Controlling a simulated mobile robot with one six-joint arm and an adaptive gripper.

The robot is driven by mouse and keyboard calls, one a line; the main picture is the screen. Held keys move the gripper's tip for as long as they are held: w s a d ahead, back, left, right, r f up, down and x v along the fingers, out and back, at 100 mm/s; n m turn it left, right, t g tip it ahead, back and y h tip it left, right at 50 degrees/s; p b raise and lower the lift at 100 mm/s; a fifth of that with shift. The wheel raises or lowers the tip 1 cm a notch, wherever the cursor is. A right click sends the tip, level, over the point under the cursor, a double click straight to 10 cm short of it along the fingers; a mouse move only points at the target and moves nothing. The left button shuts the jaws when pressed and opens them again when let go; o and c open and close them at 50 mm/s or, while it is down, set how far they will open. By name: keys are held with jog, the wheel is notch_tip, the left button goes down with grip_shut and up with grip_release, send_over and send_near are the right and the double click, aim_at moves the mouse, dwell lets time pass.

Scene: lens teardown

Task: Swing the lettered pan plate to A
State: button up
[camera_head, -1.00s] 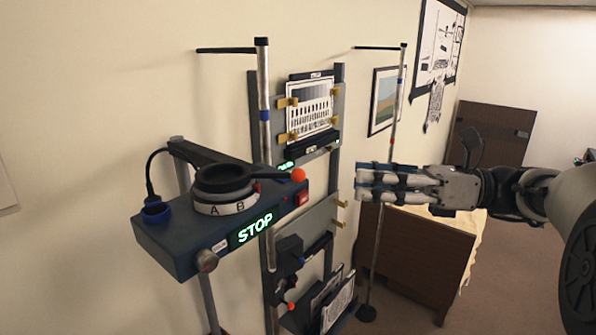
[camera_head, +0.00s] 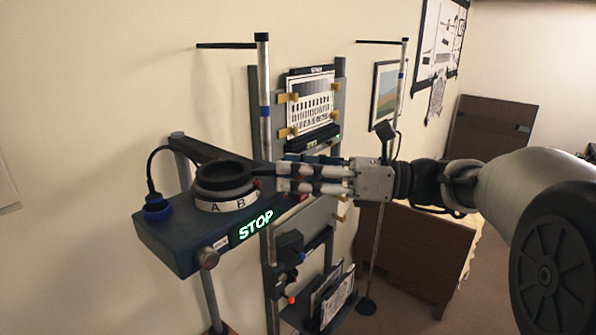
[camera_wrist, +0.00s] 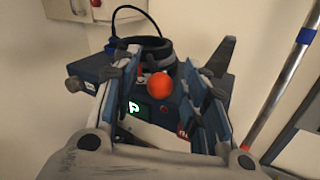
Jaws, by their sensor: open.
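The white lettered pan plate (camera_head: 227,205) shows A and B at its front, under a black ring (camera_head: 222,174) on the dark blue box (camera_head: 190,240). A dark lever reaches right from the ring to my gripper (camera_head: 282,178). In the wrist view, the lever's orange ball (camera_wrist: 160,84) sits between my open fingers (camera_wrist: 157,70), with space visible on both sides. The fingers hide the ball in the head view. A green STOP sign (camera_head: 255,225) glows on the box's front. Which letter is selected cannot be told.
A metal pole (camera_head: 264,90) stands just behind the box, and a second pole (camera_head: 398,90) is further right. A rack with a test chart (camera_head: 312,103) is behind my gripper. A brown cabinet (camera_head: 430,262) stands at lower right.

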jog(key=shift+c, duration=0.5)
grip_shut()
